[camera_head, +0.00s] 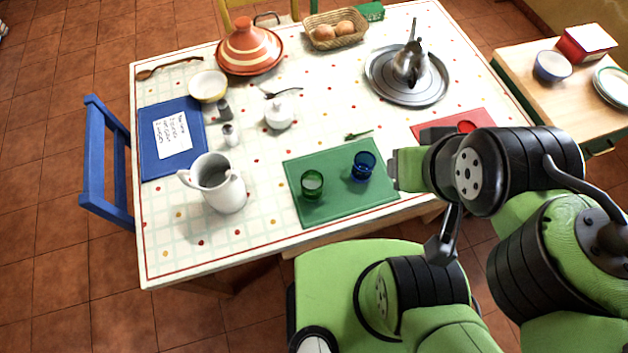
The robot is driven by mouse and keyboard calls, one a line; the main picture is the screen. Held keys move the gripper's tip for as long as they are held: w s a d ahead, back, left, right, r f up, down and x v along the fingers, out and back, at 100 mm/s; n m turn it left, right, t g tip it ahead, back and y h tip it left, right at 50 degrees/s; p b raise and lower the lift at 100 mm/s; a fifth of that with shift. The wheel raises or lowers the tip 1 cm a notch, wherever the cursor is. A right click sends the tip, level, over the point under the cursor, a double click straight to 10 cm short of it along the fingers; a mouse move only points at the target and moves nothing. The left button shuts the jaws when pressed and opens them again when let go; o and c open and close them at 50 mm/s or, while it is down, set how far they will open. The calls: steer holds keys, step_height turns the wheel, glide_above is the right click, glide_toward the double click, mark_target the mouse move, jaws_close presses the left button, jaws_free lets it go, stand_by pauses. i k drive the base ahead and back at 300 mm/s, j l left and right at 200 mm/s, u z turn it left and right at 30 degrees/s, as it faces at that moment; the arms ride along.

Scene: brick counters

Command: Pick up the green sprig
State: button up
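The green sprig (358,134) is small and thin. It lies on the patterned tablecloth at the back edge of the green placemat (341,198), behind the blue glass. My gripper (394,168) is at the right end of the green placemat, to the right of the blue glass and in front of and to the right of the sprig. It is apart from the sprig. Its fingers are small and partly merged with the green arm parts, so their opening does not show clearly.
A blue glass (363,166) and a green glass (312,184) stand on the placemat. A white sugar bowl (278,116) stands left of the sprig. A silver tray (433,96) with a metal pot (410,64) is behind it. Bare tablecloth surrounds the sprig's back side.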

mark_target(355, 135)
steer(key=k+u, duration=0.2)
steer(key=l+u, duration=0.2)
steer(key=u, duration=0.2)
steer(key=l+u, duration=0.25)
steer(key=u, duration=0.15)
steer(key=l+u, duration=0.2)
steer(key=u, duration=0.2)
steer(key=l+u, duration=0.3)
steer(key=u, duration=0.15)
steer(key=l+u, duration=0.25)
steer(key=u, duration=0.2)
steer(key=k+l+u, duration=0.15)
steer(key=u, duration=0.25)
steer(key=l, duration=0.1)
